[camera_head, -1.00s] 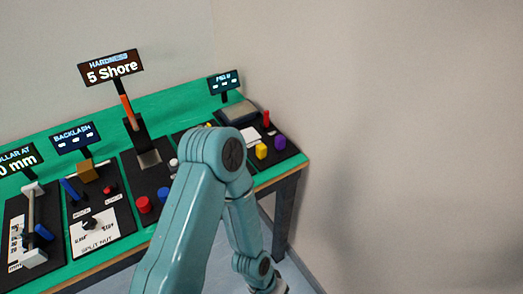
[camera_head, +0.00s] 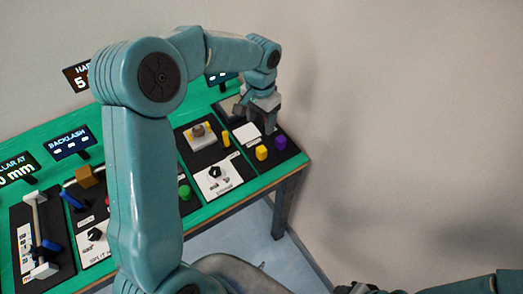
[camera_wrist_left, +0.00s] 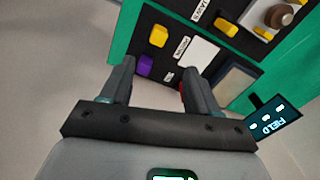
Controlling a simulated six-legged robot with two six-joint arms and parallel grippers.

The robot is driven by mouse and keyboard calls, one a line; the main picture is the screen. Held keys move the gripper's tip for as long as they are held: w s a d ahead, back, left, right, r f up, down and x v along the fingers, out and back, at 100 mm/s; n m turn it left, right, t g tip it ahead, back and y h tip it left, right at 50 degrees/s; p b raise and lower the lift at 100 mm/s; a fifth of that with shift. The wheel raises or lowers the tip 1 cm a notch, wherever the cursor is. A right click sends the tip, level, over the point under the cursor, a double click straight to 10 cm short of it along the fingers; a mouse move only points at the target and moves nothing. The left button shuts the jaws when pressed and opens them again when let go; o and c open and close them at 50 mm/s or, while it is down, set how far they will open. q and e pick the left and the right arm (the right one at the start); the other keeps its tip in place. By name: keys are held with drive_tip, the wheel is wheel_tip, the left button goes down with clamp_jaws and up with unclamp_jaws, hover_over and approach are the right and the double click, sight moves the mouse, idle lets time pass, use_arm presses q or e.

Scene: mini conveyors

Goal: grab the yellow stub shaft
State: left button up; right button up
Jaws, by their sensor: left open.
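A short yellow piece (camera_head: 261,153) stands on the black rightmost panel beside a purple piece (camera_head: 279,142); both also show in the left wrist view, the yellow one (camera_wrist_left: 158,36) and the purple one (camera_wrist_left: 145,65). A longer yellow piece (camera_head: 226,139) stands on the neighbouring panel and shows in the wrist view too (camera_wrist_left: 227,27). I cannot tell for sure which is the stub shaft. My left gripper (camera_head: 265,121) is open and empty above the rightmost panel, behind the short yellow piece and apart from it; its fingers (camera_wrist_left: 160,68) point toward the panel.
A white card (camera_head: 246,133) lies near my left gripper. A red piece (camera_wrist_left: 182,87) is mostly hidden behind a finger. A FIELD display (camera_wrist_left: 271,119) stands at the panel's back.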

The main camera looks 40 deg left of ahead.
use_arm(q)
drive_tip(key=p, duration=0.1)
approach(261, 149)
wheel_tip(261, 149, down, 6)
drive_tip(key=shift+s+d+r, duration=0.1)
drive_tip(key=shift+s+r, duration=0.05)
drive_tip(key=shift+r, duration=0.1)
wheel_tip(261, 149, down, 5)
drive_tip(key=shift+r+p, duration=0.2)
drive_tip(key=shift+p, duration=0.85)
drive_tip(key=shift+f, duration=0.3)
drive_tip(key=shift+w+f, duration=0.15)
drive_tip(key=shift+w, duration=0.1)
clamp_jaws()
